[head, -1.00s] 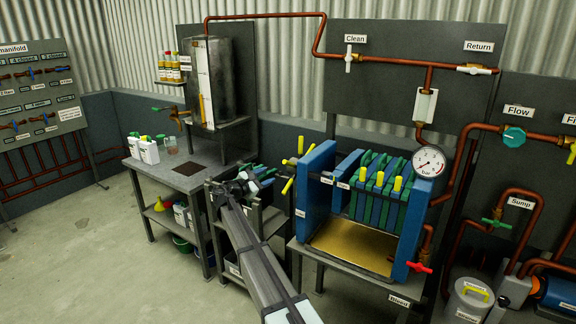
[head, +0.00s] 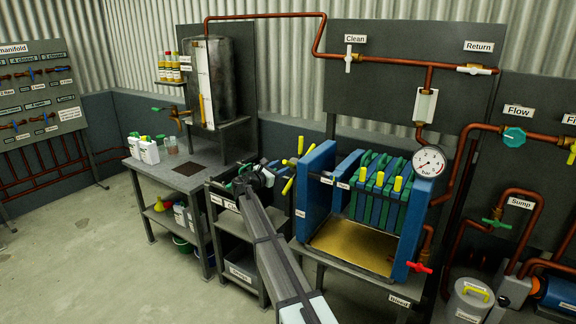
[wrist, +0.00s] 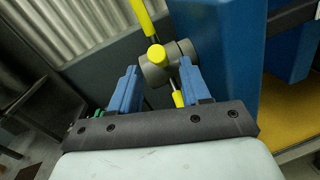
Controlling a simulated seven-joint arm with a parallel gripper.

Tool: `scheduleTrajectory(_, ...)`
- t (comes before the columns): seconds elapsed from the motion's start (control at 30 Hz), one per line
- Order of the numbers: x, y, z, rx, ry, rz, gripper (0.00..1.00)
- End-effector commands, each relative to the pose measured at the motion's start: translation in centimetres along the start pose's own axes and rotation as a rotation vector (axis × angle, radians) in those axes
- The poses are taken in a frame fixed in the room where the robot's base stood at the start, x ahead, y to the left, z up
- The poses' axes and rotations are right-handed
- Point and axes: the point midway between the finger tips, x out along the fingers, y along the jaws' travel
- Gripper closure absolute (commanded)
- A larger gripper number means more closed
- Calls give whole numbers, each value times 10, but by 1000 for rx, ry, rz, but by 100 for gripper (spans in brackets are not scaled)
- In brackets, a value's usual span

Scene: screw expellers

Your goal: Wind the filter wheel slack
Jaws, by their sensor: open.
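The filter wheel (head: 289,172) is a grey hub with yellow-tipped spokes at the left end of the blue filter press (head: 318,185). In the wrist view the hub (wrist: 166,65) is just beyond my fingertips, with one yellow knob facing me and other yellow grips at the upper left and below. My gripper (head: 262,174) is left of the wheel in the head view. In the wrist view my gripper (wrist: 158,82) is open, with its two blue fingers on either side of the lower yellow grip. I cannot tell whether they touch the wheel.
Blue and green plates (head: 374,190) stand in the press above a golden tray (head: 350,250). A pressure gauge (head: 429,161) and red valve (head: 419,267) are on its right. A dark rack (head: 238,245) stands below my gripper, and a bench with bottles (head: 148,150) is further left.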

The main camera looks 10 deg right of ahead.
Motion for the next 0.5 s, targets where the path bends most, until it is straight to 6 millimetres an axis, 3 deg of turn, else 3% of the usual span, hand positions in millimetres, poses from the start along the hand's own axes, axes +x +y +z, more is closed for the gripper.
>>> scheduleTrajectory(0.2, 34, 1, 0, 1, 0, -1, 53)
scheduleTrajectory(0.5, 54, 0, 0, 1, 0, 1, 53)
